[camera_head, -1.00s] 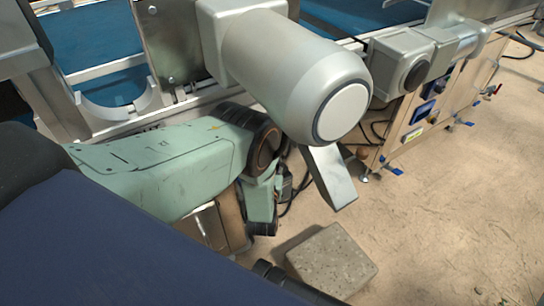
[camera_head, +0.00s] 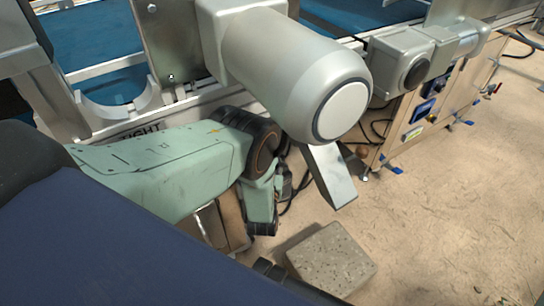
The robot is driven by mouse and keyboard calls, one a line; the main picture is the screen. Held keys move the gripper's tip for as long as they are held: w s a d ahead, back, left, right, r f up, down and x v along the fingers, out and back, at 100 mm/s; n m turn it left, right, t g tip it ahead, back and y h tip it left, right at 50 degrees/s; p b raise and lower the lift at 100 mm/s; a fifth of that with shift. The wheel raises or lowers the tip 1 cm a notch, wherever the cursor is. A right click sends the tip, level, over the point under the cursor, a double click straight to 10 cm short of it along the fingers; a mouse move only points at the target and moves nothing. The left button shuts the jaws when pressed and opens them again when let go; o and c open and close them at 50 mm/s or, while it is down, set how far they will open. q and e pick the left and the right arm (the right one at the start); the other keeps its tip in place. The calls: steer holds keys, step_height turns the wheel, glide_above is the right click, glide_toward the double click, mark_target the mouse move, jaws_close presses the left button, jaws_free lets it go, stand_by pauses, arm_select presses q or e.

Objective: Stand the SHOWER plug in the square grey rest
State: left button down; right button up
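I cannot make out the SHOWER plug in the head view. I see no square grey rest that I can identify. A square, speckled grey block (camera_head: 331,261) lies on the floor at the lower middle, with nothing on it; I cannot tell whether it is a rest. Neither of my grippers can be made out. A pale green jointed limb reaches in from the left, bends at a dark round joint and points down beside the block; it looks like mine.
A large grey motor housing (camera_head: 290,75) hangs over the middle, with a bent metal plate (camera_head: 328,176) below it. A machine with a blue belt (camera_head: 100,35) runs along the back. A cabinet (camera_head: 425,110) with blue feet stands at right. Sandy floor (camera_head: 455,235) is clear at lower right.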

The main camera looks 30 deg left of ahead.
arm_select(q)
steer(key=shift+f, duration=0.25)
steer(key=c, duration=0.8)
jaws_free()
steer(key=v, duration=1.2)
steer(key=shift+s, duration=0.1)
